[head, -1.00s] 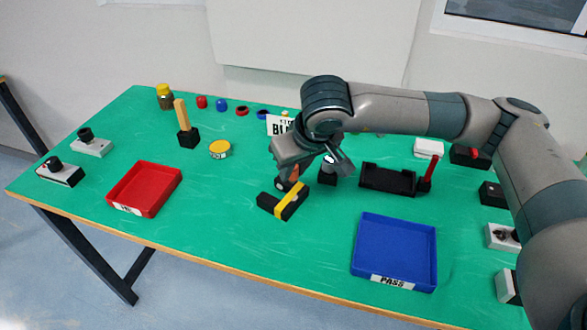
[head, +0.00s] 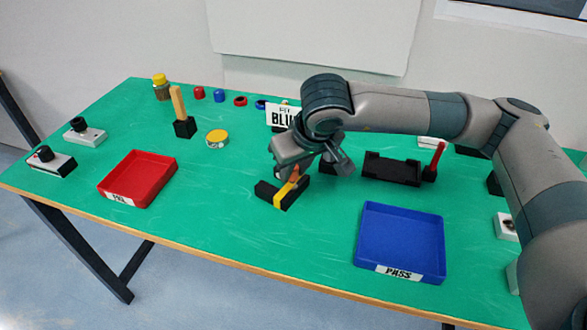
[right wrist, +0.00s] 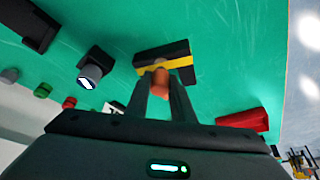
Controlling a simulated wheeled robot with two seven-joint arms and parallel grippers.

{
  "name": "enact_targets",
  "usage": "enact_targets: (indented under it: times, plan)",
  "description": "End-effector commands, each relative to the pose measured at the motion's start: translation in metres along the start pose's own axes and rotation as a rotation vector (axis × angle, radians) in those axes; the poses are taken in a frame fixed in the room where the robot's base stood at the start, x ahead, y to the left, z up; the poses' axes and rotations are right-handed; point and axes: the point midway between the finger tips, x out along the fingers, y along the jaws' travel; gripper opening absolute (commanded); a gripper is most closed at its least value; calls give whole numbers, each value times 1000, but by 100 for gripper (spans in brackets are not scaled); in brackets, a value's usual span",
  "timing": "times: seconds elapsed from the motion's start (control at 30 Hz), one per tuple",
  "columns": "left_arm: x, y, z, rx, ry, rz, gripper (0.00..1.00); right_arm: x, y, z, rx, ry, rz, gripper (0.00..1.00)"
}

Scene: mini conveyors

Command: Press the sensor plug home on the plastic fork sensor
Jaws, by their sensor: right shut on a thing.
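The plastic fork sensor (head: 268,191) is a black forked block with a yellow band, lying on the green table in front of my right gripper. It also shows in the right wrist view (right wrist: 178,49). My right gripper (head: 296,168) points down over the sensor and is shut on the orange sensor plug (head: 294,174). In the right wrist view the plug (right wrist: 159,84) sits between the two fingers, its end against or just over the yellow band. I cannot tell how deep it sits. My left gripper is out of view.
A red tray (head: 113,195) stands left and a blue PASS tray (head: 384,267) right. A black holder (head: 392,170) with a red post is right of the gripper. The table's front middle is clear.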

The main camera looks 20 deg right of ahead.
Motion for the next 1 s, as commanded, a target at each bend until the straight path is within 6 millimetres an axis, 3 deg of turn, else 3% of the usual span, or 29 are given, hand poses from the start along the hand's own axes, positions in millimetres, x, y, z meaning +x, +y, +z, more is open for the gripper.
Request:
enact_targets:
  times: [1.0]
  plan:
    - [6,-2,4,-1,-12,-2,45,2,0,1,-2,1,-1,0]
